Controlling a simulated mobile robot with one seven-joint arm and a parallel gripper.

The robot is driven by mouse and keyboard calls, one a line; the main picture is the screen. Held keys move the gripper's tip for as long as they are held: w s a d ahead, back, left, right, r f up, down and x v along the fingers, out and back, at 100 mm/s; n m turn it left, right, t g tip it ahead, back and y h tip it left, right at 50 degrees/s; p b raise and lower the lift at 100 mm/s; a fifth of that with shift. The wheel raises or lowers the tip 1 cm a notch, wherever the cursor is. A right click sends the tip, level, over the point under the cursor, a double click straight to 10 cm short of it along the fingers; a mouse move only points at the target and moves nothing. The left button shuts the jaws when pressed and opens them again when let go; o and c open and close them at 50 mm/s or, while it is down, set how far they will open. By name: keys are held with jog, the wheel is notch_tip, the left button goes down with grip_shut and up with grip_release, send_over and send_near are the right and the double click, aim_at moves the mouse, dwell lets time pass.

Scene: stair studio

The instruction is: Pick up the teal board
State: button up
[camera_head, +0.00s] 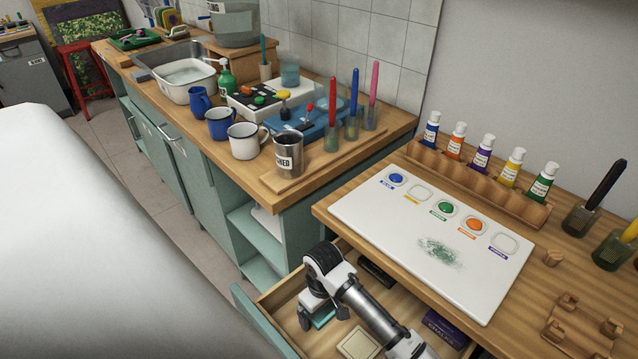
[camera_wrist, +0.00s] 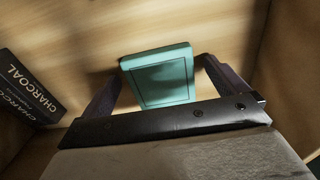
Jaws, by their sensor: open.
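The teal board (camera_wrist: 162,78) is a small flat rectangle with a raised rim, lying on the wooden drawer floor in the wrist view. In the head view a teal edge of it (camera_head: 322,319) shows beneath my gripper (camera_head: 318,318), which is down inside the open drawer. In the wrist view my gripper (camera_wrist: 160,85) is open, with one dark finger on each side of the board. Gaps show between the fingers and the board. The board's near edge is hidden by the gripper body.
The open drawer (camera_head: 268,302) also holds a charcoal box (camera_wrist: 32,88), a cream square (camera_head: 358,345), a dark purple box (camera_head: 446,328) and a black item (camera_head: 376,271). Drawer walls stand close around my gripper. The desk with a white palette board (camera_head: 400,232) overhangs behind.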

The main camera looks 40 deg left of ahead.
jog(key=shift+c, duration=0.5)
jog(key=c, duration=1)
jog(key=shift+o, duration=0.2)
jog(key=shift+r, duration=0.15)
notch_tip(320, 180, up, 25)
jog(key=p, duration=0.6)
jog(key=shift+p, duration=0.35)
